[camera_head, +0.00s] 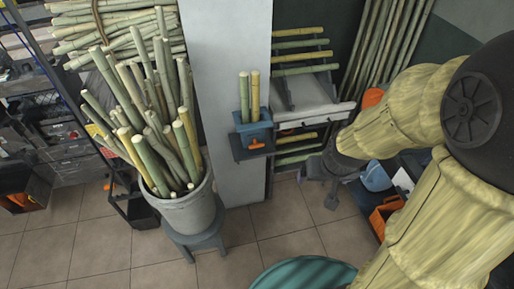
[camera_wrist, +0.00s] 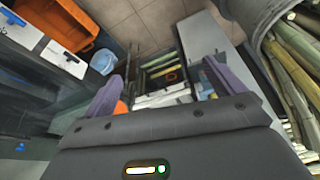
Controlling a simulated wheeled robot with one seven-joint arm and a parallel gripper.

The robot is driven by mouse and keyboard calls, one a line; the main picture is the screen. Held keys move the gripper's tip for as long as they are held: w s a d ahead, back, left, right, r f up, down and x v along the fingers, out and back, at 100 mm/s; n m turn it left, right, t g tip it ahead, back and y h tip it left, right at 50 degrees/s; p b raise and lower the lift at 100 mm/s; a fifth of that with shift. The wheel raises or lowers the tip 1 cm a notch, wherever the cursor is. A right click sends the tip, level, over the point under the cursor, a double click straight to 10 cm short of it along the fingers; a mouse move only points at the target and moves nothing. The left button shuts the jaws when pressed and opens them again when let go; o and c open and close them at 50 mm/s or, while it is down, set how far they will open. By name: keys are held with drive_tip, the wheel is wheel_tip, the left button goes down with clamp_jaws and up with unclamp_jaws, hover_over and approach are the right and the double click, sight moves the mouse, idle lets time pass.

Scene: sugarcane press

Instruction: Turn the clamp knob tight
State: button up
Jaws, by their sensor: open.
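The blue clamp (camera_head: 254,130) is mounted on a grey bracket on the pale pillar in the head view. Two upright cane pieces (camera_head: 249,95) stand in it. An orange knob (camera_head: 256,144) shows at its lower front, above the bracket. My gripper (camera_head: 318,187) hangs to the right of the clamp and lower, apart from it. In the wrist view, the two purple-grey fingers of my gripper (camera_wrist: 160,82) are spread wide with nothing held between them. The clamp knob cannot be made out for sure in the wrist view.
A grey bin (camera_head: 185,212) full of canes stands on a stool left of the clamp. A rack with canes (camera_head: 305,110) stands behind my gripper. An orange crate (camera_head: 384,213) and a blue container (camera_head: 376,177) are at right. A teal round thing (camera_head: 305,274) is in front. Tiled floor is free between.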

drive_tip(key=w+a+f+n+t+y+b, duration=0.1)
drive_tip(key=w+a+f+t+b, duration=0.3)
drive_tip(key=f+b, duration=0.3)
drive_tip(key=w+a+f+n+t+y+b, duration=0.1)
drive_tip(key=w+a+f+t+b, duration=0.4)
drive_tip(key=f, duration=0.6)
drive_tip(key=w+a+f+n+t+y+b, duration=0.1)
drive_tip(key=w+a+f+t+y+b, duration=0.2)
drive_tip(key=w+f+b, duration=0.5)
drive_tip(key=shift+a+f+t+b, duration=0.7)
drive_tip(key=shift+a+f+b, duration=0.1)
drive_tip(key=shift+b, duration=0.3)
drive_tip(key=shift+w, duration=0.1)
